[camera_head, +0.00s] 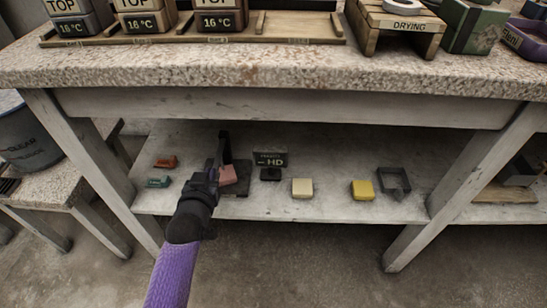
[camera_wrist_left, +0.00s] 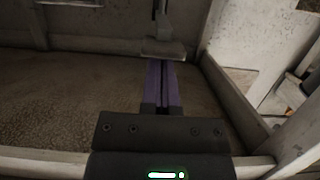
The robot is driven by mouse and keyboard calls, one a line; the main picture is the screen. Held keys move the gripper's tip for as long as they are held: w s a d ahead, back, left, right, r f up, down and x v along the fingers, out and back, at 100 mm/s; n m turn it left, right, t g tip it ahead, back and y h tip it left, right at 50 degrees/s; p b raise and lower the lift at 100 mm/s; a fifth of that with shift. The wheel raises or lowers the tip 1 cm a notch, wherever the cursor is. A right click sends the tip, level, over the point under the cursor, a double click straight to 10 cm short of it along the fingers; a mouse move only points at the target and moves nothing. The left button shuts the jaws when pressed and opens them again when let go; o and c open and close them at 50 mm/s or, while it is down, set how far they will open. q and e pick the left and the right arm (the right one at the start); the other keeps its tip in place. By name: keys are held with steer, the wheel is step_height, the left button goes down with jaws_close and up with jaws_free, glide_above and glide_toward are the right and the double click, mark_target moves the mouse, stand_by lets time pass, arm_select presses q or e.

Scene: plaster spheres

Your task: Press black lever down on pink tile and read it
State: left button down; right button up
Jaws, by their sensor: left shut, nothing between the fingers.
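A dark stand (camera_head: 240,190) sits on the lower shelf, with a black lever (camera_head: 224,148) standing up at its back. A pink tile (camera_head: 228,174) lies on the stand, partly hidden by my gripper. A small dark display (camera_head: 270,158) beside it reads "-- HD", with no number. My left gripper (camera_head: 213,176) reaches in from below, just left of the tile and below the lever's upper end. In the left wrist view its purple fingers (camera_wrist_left: 162,84) are shut together and empty. I cannot tell whether they touch the stand. My right gripper is not in view.
A cream block (camera_head: 302,188), a yellow block (camera_head: 362,190) and a dark square frame (camera_head: 394,182) stand to the right on the shelf (camera_head: 330,210). Orange (camera_head: 165,162) and green (camera_head: 158,182) pieces lie to the left. The thick tabletop (camera_head: 250,72) overhangs the shelf.

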arm_select(q)
steer(key=shift+f+b, duration=0.6)
steer(key=shift+f, duration=0.3)
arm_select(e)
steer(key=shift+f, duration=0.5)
arm_select(q)
steer(key=shift+f+b, duration=0.35)
steer(key=shift+f, duration=0.2)
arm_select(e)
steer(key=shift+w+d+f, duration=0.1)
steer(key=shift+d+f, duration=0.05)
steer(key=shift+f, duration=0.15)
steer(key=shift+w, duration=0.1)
arm_select(q)
steer(key=shift+f, duration=0.3)
steer(key=shift+f+b, duration=0.35)
steer(key=shift+b, duration=0.1)
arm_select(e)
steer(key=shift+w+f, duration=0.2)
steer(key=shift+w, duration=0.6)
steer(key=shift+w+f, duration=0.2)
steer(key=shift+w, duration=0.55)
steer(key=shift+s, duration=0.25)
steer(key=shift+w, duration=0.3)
